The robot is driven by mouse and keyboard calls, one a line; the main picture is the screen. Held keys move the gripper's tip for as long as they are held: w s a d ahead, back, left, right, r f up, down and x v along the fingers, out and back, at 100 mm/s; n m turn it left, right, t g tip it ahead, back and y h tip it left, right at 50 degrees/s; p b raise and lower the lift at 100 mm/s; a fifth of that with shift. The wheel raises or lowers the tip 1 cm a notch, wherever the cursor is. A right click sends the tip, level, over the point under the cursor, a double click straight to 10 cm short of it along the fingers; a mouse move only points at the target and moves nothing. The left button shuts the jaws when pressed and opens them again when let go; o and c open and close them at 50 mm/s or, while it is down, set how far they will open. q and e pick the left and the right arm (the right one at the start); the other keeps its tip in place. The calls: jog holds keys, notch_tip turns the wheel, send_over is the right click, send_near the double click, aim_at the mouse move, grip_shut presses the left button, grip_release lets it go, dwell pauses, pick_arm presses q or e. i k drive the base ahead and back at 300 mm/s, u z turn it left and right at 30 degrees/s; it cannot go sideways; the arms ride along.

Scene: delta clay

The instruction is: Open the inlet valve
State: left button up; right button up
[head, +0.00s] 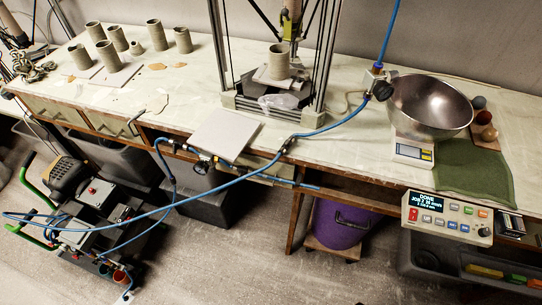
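A blue hose (232,183) runs from the compressor (85,215) on the floor at the left up to the worktable. Brass and dark fittings (203,161) sit in the line at the table's front edge. Another fitting with a round black knob (383,91) sits at the upper end of the hose, left of the steel bowl, where a hose rises out of view. No label shows which fitting is the inlet valve, and the open or shut position of each is too small to tell. Neither of my grippers is in view.
A clay printer frame (231,101) with a grey cylinder (279,62) stands on the table (330,153). Several clay cylinders stand at the back left. A steel bowl (430,103) rests on a scale (412,153). A control box (446,217) hangs at the front right.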

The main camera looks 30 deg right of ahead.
aim_at(175, 147)
jog(key=z, duration=0.45)
jog(key=k, duration=1.05)
jog(key=u, duration=0.85)
jog(key=i, duration=0.95)
jog(key=u, duration=0.35)
